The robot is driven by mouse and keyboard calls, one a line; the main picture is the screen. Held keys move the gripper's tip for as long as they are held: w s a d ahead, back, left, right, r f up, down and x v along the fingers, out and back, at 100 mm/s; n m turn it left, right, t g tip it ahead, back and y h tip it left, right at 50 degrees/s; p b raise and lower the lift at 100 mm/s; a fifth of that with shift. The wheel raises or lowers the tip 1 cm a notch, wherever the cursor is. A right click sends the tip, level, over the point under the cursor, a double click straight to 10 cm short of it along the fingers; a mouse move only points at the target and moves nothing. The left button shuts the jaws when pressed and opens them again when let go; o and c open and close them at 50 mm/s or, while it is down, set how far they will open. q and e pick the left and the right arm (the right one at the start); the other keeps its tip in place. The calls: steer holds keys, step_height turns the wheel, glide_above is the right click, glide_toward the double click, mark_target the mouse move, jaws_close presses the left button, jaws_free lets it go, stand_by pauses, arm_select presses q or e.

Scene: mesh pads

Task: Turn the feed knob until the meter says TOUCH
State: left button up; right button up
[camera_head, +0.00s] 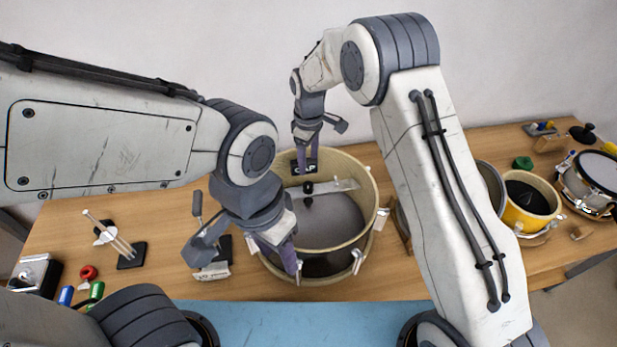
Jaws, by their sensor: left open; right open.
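A dark meter (299,167) with white letters that look like GAP sits at the back rim of a large cream drum (368,180). A pale bar (338,186) lies across the drum's inside, with a small black knob (308,187) on it, which may be the feed knob. My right gripper (307,160) points down at the back rim, open, and partly covers the meter. I cannot tell whether it touches anything. My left gripper (288,262) is open over the drum's front left rim, in front of the knob. It holds nothing that I can see.
A yellow drum (528,205) and a white-topped drum (600,171) stand on the right. A blue mat (290,318) lies in front.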

mark_target(308, 185)
step_height(308, 185, down, 9)
steer(key=p, duration=0.3)
steer(key=shift+p, duration=0.4)
steer(key=shift+f, duration=0.6)
jaws_close()
